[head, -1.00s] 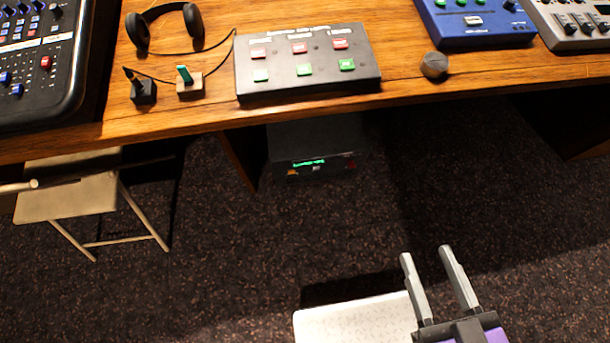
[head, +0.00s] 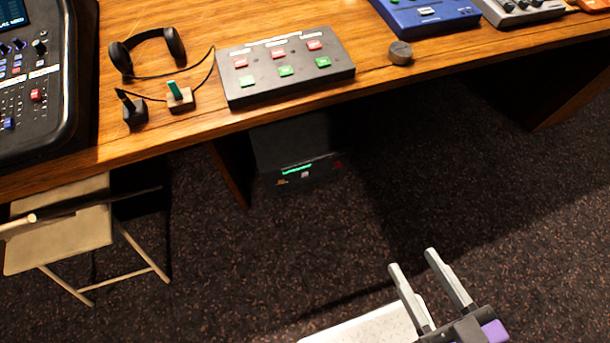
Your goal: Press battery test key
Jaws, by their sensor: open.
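A dark box (head: 268,150) stands on the floor under the desk, partly in shadow. Its front carries a lit green display (head: 297,169). Below and beside the display are a small orange key (head: 282,182), a small pale key (head: 305,175) and a red spot (head: 338,165). Their labels are too small to read, so I cannot tell which is the battery test key. My gripper (head: 412,258) is open and empty, with its two grey fingers apart. It is over the carpet, lower right of the box in the picture and well apart from it.
The wooden desk (head: 185,128) overhangs the box, with a support panel (head: 229,171) left of it. A button panel (head: 262,83) with red and green keys lies on the desk. A folding chair (head: 62,238) stands at left. Carpet before the box is clear.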

